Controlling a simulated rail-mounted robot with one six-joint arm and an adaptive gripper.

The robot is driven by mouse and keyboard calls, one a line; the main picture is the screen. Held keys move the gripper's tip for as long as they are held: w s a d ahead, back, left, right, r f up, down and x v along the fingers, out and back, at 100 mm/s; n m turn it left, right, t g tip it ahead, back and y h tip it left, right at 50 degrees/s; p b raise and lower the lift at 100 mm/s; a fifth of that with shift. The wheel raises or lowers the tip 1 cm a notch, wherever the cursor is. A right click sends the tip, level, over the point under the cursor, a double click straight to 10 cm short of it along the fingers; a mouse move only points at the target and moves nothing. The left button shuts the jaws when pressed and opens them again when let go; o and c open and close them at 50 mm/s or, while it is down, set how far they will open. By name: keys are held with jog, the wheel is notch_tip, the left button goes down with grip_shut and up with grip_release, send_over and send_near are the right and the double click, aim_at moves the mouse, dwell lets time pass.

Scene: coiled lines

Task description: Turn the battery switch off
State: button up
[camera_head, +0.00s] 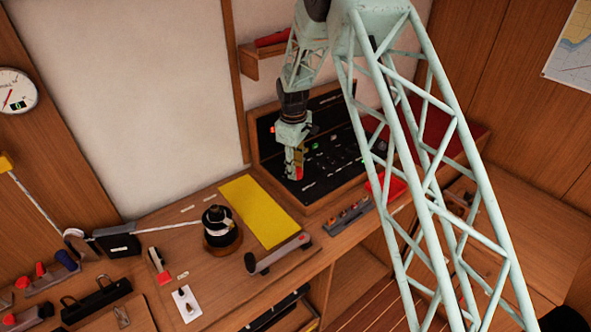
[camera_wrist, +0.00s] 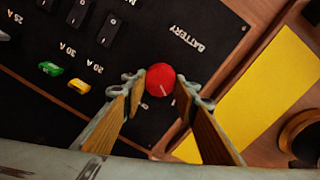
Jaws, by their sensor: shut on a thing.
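The battery switch is a round red knob (camera_wrist: 160,80) with a pale line on its face, on the black switch panel (camera_wrist: 60,120) below the word BATTERY in the wrist view. In the head view a bit of red shows at my gripper's tips, in front of the panel's lower left (camera_head: 284,185). My gripper (camera_wrist: 159,84) has its two wood-toned finger pads on either side of the red knob and is shut on it. The pale line on the knob is tilted.
Rocker switches (camera_wrist: 110,28) and green and yellow fuses (camera_wrist: 78,86) sit beside the knob on the panel. A yellow mat (camera_head: 262,210) and a black winch (camera_head: 221,228) are on the bench.

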jog(key=shift+m, duration=0.3)
jog(key=m+b, duration=0.2)
jog(key=m, duration=0.3)
jog(key=shift+w+f, duration=0.1)
jog(key=shift+d+m+g+b, duration=0.1)
jog(key=shift+m+g+b, duration=0.45)
jog(key=shift+m, duration=2.45)
jog(key=shift+t+b, duration=0.25)
jog(key=shift+b, duration=0.05)
jog(key=o, duration=0.8)
jog(key=shift+o, duration=0.2)
jog(key=shift+r, duration=0.2)
